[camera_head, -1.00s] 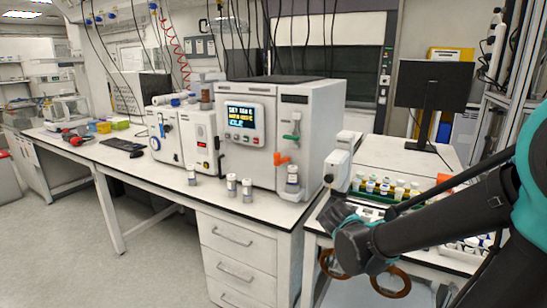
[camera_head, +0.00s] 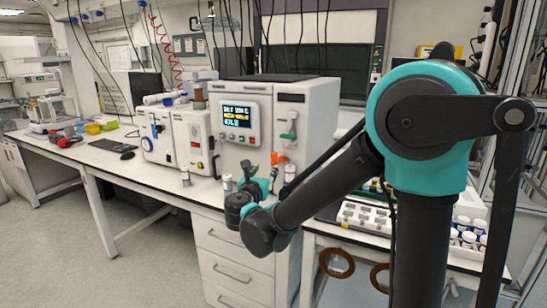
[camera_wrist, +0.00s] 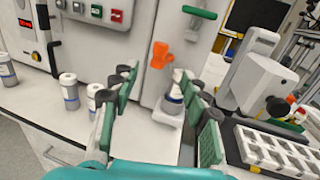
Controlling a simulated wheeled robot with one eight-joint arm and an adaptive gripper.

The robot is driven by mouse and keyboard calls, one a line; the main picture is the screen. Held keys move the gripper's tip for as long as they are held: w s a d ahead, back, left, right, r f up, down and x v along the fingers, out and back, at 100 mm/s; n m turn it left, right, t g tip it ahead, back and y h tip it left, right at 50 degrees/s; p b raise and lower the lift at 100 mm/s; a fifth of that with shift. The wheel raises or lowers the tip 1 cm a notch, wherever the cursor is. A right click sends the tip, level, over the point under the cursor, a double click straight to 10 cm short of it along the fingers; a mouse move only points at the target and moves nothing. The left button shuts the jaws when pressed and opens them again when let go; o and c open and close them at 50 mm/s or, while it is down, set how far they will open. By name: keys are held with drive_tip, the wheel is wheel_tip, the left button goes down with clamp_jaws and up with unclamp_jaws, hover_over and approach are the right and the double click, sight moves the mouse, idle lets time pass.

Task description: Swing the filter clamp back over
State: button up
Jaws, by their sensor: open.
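The white reactor unit (camera_head: 294,110) stands on the bench, with a green-handled lever (camera_head: 289,130) and an orange lever-like part (camera_head: 278,158) on its front. In the wrist view, the orange part (camera_wrist: 160,55) points down and the green handle (camera_wrist: 199,12) is above and to its right. I cannot tell which of them is the filter clamp. A white bottle (camera_wrist: 172,102) stands below the orange part on a small ledge. My gripper (camera_wrist: 158,80) is open and empty, facing the unit below the orange part. In the head view my gripper (camera_head: 262,184) partly hides the unit's lower front.
Several white vials stand on the bench left of my gripper, including one close to its left finger (camera_wrist: 94,96). A white device (camera_wrist: 262,80) and a slotted white rack (camera_wrist: 270,150) are to the right. Bare bench (camera_wrist: 35,110) lies at the left.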

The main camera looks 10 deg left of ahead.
sight(273, 157)
drive_tip(key=w, duration=0.4)
drive_tip(key=w+d, duration=0.1)
drive_tip(key=w, duration=0.9)
drive_tip(key=shift+d, duration=0.3)
clamp_jaws()
